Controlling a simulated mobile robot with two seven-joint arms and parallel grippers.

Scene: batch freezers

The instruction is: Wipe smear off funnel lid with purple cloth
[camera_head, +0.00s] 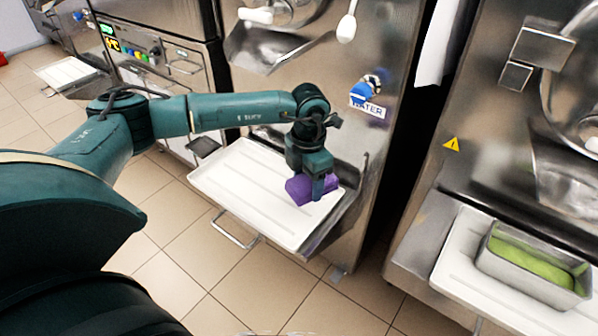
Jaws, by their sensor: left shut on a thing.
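My left gripper (318,187) is shut on the purple cloth (299,188), a folded block-like piece. It holds the cloth at the right part of a white tray shelf (235,178) on the middle freezer. The cloth looks low, at or just above the tray; I cannot tell whether it touches. I cannot make out the funnel lid for certain, nor any smear. My right gripper is not in view.
A blue water tap (361,94) and a white spoon (347,28) are on the middle freezer's front. At right, a metal pan of green ice cream (530,264) stands on another white shelf (455,262). The tiled floor (190,245) in front is clear.

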